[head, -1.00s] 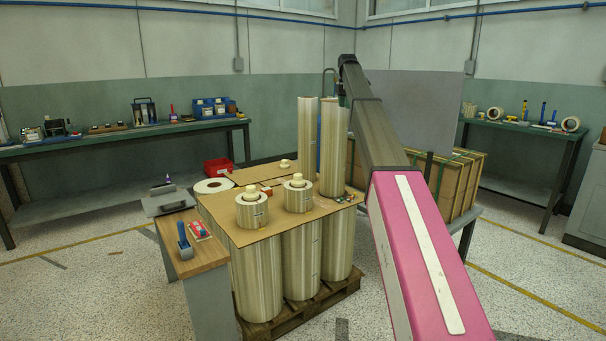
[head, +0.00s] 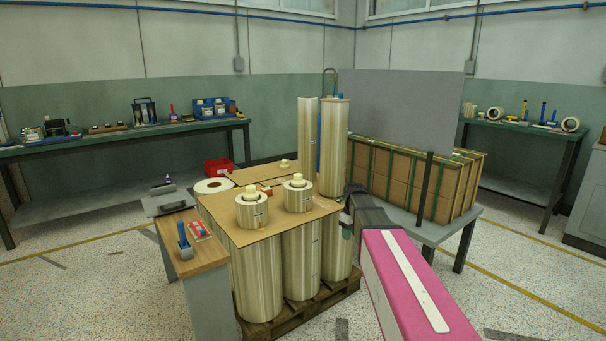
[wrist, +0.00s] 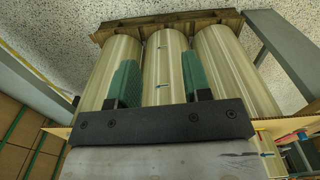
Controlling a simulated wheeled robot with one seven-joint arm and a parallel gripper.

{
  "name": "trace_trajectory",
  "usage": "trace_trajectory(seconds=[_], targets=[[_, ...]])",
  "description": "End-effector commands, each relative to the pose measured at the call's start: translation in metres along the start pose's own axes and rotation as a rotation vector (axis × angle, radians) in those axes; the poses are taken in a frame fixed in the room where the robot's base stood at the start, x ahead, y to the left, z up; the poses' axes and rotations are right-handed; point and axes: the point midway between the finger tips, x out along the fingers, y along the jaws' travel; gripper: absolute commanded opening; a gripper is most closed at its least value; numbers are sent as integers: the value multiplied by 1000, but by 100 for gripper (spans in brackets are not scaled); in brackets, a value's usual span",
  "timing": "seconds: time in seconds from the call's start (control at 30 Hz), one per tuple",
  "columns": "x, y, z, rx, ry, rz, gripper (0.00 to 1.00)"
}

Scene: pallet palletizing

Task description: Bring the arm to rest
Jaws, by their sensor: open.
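My arm (head: 415,275), with its pink link, reaches in from the lower right in the head view. Its dark far link (head: 375,212) bends down at the right side of the loaded pallet (head: 285,318). The gripper itself is mostly hidden in the head view. In the wrist view my gripper (wrist: 161,82) is open, with two green-padded fingers apart. Tall cream rolls (wrist: 158,65) stand beyond the fingers, one showing in the gap. Nothing appears gripped; whether the fingers touch a roll I cannot tell.
A cardboard sheet (head: 228,225) covers the lower rolls, with two short rolls (head: 252,211) and two tall rolls (head: 333,150) on it. A wooden-topped stand (head: 191,258) is at the left. A strapped carton stack (head: 410,182) stands behind my arm. The floor at front left is clear.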

Motion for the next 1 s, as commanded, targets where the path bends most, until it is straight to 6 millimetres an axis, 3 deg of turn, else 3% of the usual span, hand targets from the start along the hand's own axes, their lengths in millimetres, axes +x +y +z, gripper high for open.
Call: trace_trajectory(seconds=[0.03, 0.2, 0.43, 0.6, 1.0], targets=[[17, -24, 28, 64, -4, -3, 45], [63, -75, 89, 305, -4, -2, 45], [100, -132, 156, 580, -2, -1, 45], [111, -149, 177, 682, 1, 0, 45], [112, -150, 178, 701, 2, 1, 45]])
